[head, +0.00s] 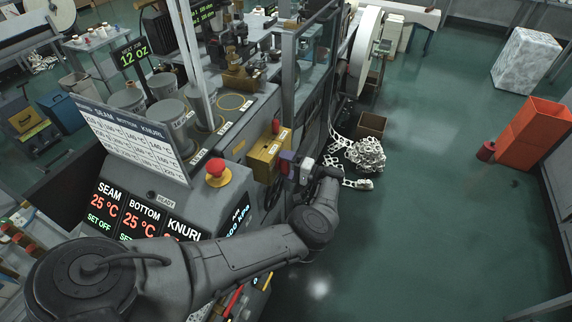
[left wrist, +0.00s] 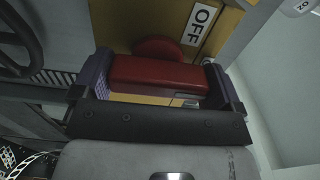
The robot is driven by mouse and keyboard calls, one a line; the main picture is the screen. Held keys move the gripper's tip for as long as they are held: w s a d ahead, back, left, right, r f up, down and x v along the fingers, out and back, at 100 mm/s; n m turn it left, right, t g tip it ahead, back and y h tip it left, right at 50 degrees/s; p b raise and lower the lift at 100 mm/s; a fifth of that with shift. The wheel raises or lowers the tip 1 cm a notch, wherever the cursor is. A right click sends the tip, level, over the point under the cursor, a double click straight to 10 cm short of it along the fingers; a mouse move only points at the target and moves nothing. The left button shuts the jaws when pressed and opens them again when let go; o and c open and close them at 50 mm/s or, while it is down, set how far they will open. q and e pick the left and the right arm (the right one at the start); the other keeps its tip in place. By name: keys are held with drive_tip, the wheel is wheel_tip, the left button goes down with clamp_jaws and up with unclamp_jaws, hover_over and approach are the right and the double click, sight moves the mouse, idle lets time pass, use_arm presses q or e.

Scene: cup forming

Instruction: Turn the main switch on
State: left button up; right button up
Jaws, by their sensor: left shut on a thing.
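The main switch is a yellow box (head: 264,158) on the side of the machine. In the left wrist view its yellow face (left wrist: 135,22) carries a red handle (left wrist: 160,74) with a rounded red hub behind it. A white OFF label (left wrist: 201,24) sits beside the hub. My left gripper (head: 287,164) is at the box's right side in the head view. In the left wrist view its purple-padded fingers stand at both ends of the red handle, shut on it. The handle is largely hidden by the gripper in the head view. My right gripper is in neither view.
A red emergency button (head: 216,172) and a display panel (head: 140,222) are left of the switch. A dark handwheel (left wrist: 18,40) is close to the gripper's left in the wrist view. A scrap pile (head: 365,155) lies on the floor; green floor right of it is open.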

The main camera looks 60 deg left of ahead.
use_arm(q)
drive_tip(key=shift+m, duration=0.3)
idle(0.4)
drive_tip(key=o, duration=0.6)
drive_tip(key=shift+w+d, duration=0.2)
drive_tip(key=b+v, duration=0.6)
drive_tip(key=v, duration=0.7)
drive_tip(key=shift+d, duration=0.2)
drive_tip(key=shift+w, duration=0.1)
